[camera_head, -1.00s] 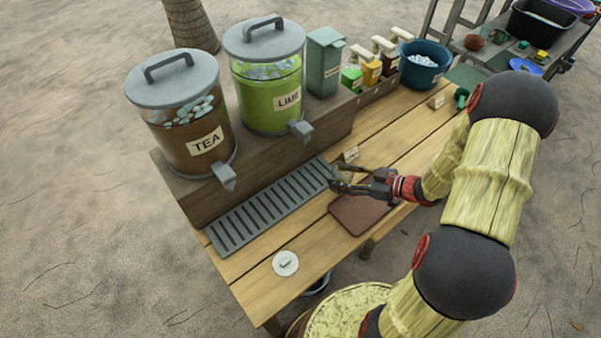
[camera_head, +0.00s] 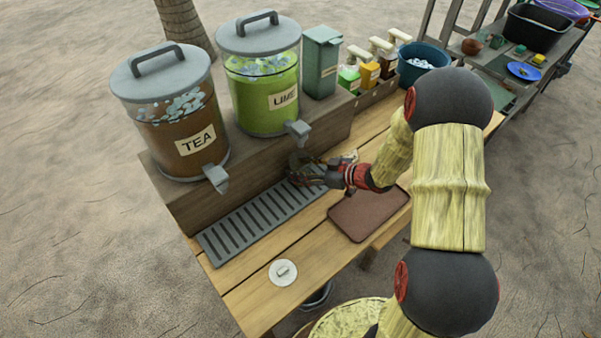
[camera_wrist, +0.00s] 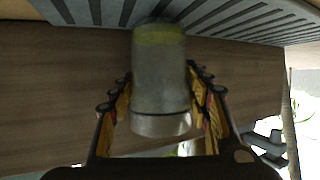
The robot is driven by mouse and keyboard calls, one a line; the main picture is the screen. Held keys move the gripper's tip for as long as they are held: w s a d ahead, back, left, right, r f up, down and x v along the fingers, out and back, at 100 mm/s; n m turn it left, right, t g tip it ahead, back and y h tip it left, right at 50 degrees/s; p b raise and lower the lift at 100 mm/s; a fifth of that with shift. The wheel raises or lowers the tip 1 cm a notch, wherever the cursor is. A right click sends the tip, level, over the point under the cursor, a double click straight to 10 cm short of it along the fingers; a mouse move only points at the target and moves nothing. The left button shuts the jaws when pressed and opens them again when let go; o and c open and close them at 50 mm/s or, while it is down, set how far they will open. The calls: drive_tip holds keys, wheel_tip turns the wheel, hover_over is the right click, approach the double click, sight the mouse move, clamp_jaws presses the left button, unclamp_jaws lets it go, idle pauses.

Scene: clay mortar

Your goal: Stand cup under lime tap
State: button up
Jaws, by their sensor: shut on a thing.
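The lime dispenser (camera_head: 262,92) is a clear tank of green drink with a grey lid. Its grey tap (camera_head: 298,130) sticks out at the front right. My gripper (camera_head: 308,174) is just below and in front of this tap, over the far right end of the slotted drip tray (camera_head: 212,250). In the wrist view, my gripper (camera_wrist: 160,92) is shut on a translucent grey cup (camera_wrist: 160,70), with one finger on each side. The cup's end lies near the drip tray (camera_wrist: 225,20); I cannot tell whether they touch. In the head view the cup is small and largely hidden by the fingers.
The tea dispenser (camera_head: 180,118) with its tap (camera_head: 216,178) stands left on the wooden riser (camera_head: 185,205). A brown mat (camera_head: 368,214) lies right of the tray. A white disc (camera_head: 283,272) lies near the front edge. Bottles and a blue bucket (camera_head: 421,66) stand behind.

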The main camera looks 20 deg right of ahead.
drive_tip(key=shift+f, duration=0.35)
drive_tip(key=shift+f, duration=0.15)
drive_tip(key=o, duration=1.2)
drive_tip(key=shift+c, duration=0.2)
